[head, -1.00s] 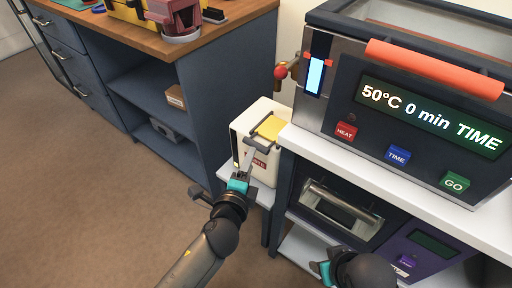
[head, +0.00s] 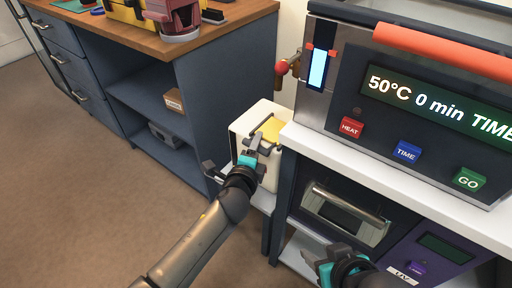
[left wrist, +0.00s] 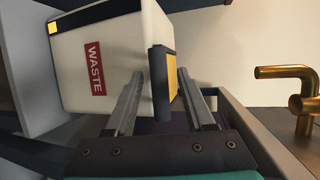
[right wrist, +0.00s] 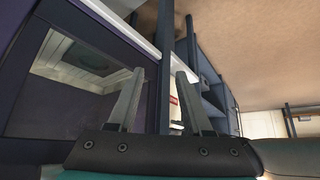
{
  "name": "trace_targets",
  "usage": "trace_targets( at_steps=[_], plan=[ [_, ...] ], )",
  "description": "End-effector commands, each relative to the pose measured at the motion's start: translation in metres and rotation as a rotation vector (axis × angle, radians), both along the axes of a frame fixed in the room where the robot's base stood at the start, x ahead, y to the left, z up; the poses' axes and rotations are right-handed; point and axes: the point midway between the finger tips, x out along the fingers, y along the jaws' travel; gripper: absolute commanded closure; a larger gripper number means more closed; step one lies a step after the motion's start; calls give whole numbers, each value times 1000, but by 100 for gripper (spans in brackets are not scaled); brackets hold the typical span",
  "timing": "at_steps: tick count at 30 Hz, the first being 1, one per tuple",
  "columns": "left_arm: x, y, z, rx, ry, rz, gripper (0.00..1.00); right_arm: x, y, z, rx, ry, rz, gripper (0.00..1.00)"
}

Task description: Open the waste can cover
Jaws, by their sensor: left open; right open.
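The waste can (head: 244,125) is a white box on a low white stand, with a yellow cover (head: 270,128) in a dark frame. My left gripper (head: 257,143) is open at the cover's near edge and hides part of the can's front. In the left wrist view the can (left wrist: 115,38) carries a red WASTE label (left wrist: 95,68). There the cover's dark edge (left wrist: 160,85) and yellow face (left wrist: 172,78) lie between my open left fingers (left wrist: 160,75); contact cannot be told. My right gripper (right wrist: 160,75) is open and empty, low before the cabinet under the white counter.
The white counter (head: 360,172) with the heating bath (head: 420,110) stands close right of the can. A brass tap (left wrist: 290,85) shows nearby. A blue cabinet (head: 205,90) stands left and behind. The brown floor (head: 90,190) at left is clear.

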Motion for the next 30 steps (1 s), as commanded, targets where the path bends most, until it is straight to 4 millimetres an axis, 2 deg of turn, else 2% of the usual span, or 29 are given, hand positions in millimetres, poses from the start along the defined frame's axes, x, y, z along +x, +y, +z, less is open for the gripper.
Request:
trace_targets(
  at_steps=[7, 21, 30],
  plan=[
    [0, 0, 0, 0, 0, 0, 47, 0, 0, 0, 1, -1, 1, 50],
    [0, 0, 0, 0, 0, 0, 100, 0, 0, -1, 1, 1, 1, 50],
    [0, 0, 0, 0, 0, 0, 100, 0, 0, -1, 0, 1, 0, 50]
  ],
)
